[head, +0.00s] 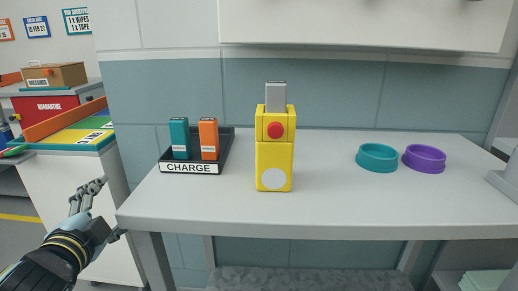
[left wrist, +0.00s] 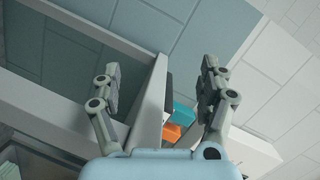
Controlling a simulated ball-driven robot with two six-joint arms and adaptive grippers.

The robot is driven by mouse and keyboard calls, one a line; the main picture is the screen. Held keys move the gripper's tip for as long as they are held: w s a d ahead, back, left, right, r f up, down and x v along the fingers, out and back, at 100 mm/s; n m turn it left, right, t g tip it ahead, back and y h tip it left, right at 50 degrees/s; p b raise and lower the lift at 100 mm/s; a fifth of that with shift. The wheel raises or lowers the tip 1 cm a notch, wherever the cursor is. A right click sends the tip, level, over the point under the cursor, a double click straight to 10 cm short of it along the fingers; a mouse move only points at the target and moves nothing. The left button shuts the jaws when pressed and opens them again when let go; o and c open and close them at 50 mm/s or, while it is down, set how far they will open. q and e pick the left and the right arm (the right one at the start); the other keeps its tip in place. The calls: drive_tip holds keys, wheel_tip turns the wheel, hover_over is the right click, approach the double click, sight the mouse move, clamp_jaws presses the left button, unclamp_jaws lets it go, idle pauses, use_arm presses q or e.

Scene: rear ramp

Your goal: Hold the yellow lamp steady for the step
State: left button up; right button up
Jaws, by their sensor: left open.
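The yellow lamp (head: 274,155) stands upright near the middle of the table in the head view. It has a red round button on its upper part, a white disc low on its front and a grey block (head: 276,97) sticking up from its top. My left gripper (head: 102,209) is open and empty, off the table's left front edge and well to the left of the lamp. The fingers of my left gripper (left wrist: 160,85) stand wide apart in the left wrist view. The lamp cannot be made out there. My right gripper is not in view.
A black CHARGE tray (head: 226,158) holds a teal block (head: 180,138) and an orange block (head: 208,139), left of the lamp. A teal ring (head: 377,158) and a purple ring (head: 424,159) lie at the right. The grey table (head: 330,212) is clear in front. A cabinet (head: 360,22) overhangs behind.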

use_arm(q)
drive_tip(key=w+d+r+m+t+h, duration=0.2)
drive_tip(key=w+d+r+m+h, duration=0.1)
drive_tip(key=d+r+m+h, duration=0.45)
drive_tip(key=w+d+r+m+t+h, duration=0.2)
drive_tip(key=d+r+m+h, duration=0.2)
drive_tip(key=r+m, duration=0.55)
drive_tip(key=m+g+h, duration=0.5)
drive_tip(key=m+g, duration=1)
drive_tip(key=m, duration=0.7)
approach(268, 168)
drive_tip(key=w, duration=0.1)
drive_tip(key=w+f, duration=0.1)
drive_tip(key=w, duration=0.1)
drive_tip(key=shift+w+f, duration=0.1)
drive_tip(key=shift+w, duration=0.15)
drive_tip(key=shift+f+g, duration=0.15)
drive_tip(key=shift+g, duration=0.25)
drive_tip(key=shift+d+f, duration=0.15)
drive_tip(key=shift+d, duration=0.05)
drive_tip(key=b+x, duration=0.3)
drive_tip(key=x, duration=0.6)
drive_tip(key=shift+d, duration=0.15)
drive_tip(key=c, duration=0.6)
